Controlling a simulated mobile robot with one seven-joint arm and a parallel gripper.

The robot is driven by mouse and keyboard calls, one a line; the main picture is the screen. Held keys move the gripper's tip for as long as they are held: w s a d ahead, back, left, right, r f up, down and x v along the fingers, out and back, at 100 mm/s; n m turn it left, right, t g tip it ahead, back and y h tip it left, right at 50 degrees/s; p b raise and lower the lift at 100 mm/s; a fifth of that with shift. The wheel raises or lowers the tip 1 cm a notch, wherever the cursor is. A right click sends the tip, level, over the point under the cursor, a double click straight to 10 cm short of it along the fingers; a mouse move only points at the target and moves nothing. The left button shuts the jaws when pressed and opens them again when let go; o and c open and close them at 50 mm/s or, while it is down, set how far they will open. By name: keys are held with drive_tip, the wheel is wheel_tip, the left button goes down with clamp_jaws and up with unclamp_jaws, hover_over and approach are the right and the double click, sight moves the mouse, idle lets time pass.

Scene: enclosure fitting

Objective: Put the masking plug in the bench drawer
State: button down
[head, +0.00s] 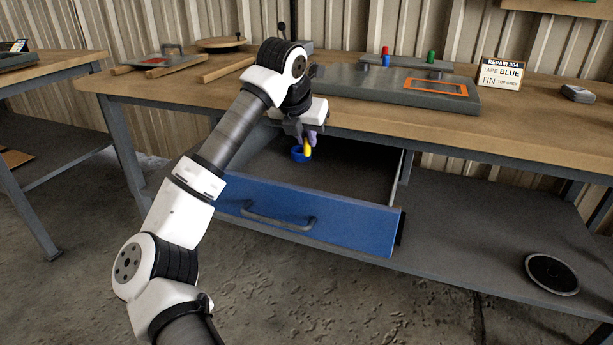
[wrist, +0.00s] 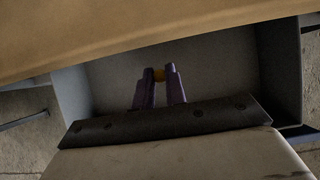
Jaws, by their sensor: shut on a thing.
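My gripper (head: 308,139) reaches down into the open bench drawer (head: 300,208), below the bench top's front edge. The drawer has a blue front with a grey handle and a dark grey inside. I cannot tell whether the plug touches the ring or the drawer floor.
The wooden bench top (head: 520,125) overhangs the drawer's back. On it are a grey panel with an orange frame (head: 437,87), a red and a green piece, and a sign reading "REPAIR 304" (head: 502,73). A dark disc (head: 551,273) lies on the lower shelf. The drawer's right part is clear.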

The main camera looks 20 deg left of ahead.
wheel_tip(320, 180, down, 9)
drive_tip(key=shift+r+b, duration=0.1)
drive_tip(key=shift+b, duration=0.6)
drive_tip(key=shift+f, duration=0.2)
drive_tip(key=c, duration=1.4)
unclamp_jaws()
drive_tip(key=shift+c, duration=0.2)
drive_tip(key=shift+r, duration=0.3)
drive_tip(key=p+v, duration=0.1)
drive_tip(key=v, duration=1)
drive_tip(key=shift+s+r+p, duration=0.25)
drive_tip(key=shift+r+p, duration=0.1)
drive_tip(key=shift+p, duration=0.05)
